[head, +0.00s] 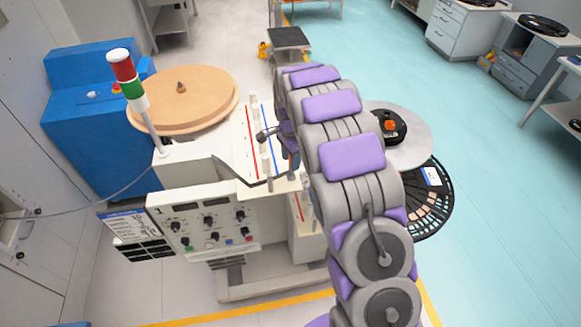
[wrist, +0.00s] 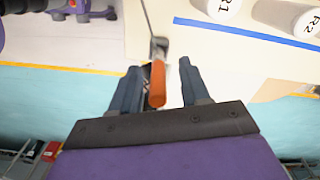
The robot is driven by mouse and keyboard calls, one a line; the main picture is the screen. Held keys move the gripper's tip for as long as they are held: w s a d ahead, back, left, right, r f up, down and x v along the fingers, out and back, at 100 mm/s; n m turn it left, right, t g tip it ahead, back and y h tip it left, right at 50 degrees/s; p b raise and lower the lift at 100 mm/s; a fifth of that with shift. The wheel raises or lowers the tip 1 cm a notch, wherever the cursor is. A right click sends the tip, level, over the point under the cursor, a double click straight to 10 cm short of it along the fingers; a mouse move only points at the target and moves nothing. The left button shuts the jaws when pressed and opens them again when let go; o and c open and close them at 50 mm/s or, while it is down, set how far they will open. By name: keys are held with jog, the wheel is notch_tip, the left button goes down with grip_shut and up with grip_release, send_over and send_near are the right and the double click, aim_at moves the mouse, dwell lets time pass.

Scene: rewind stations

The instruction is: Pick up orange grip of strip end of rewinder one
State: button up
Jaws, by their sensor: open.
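The orange grip (wrist: 157,84) hangs at the end of the strip in the wrist view, with a grey metal clip (wrist: 159,48) just above it. My gripper (wrist: 160,75) is open, with one dark finger on each side of the grip. The grip appears between the fingers, nearer the left one, and I cannot tell whether it touches. In the head view my arm hides the grip and most of my gripper. Rewinder one (head: 205,218), with a "1" on its control panel, stands in front of me.
White rollers marked R1 (wrist: 225,8) and R2 (wrist: 306,22) sit beside a blue line. A large tan roll (head: 190,95) lies at the back left near a signal tower (head: 128,75). A grey disc (head: 415,140) and a black slotted reel (head: 430,205) are right of my arm.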

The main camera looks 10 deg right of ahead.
jog(key=shift+f, duration=0.5)
jog(key=shift+r, duration=0.1)
jog(key=shift+c, duration=0.4)
grip_shut()
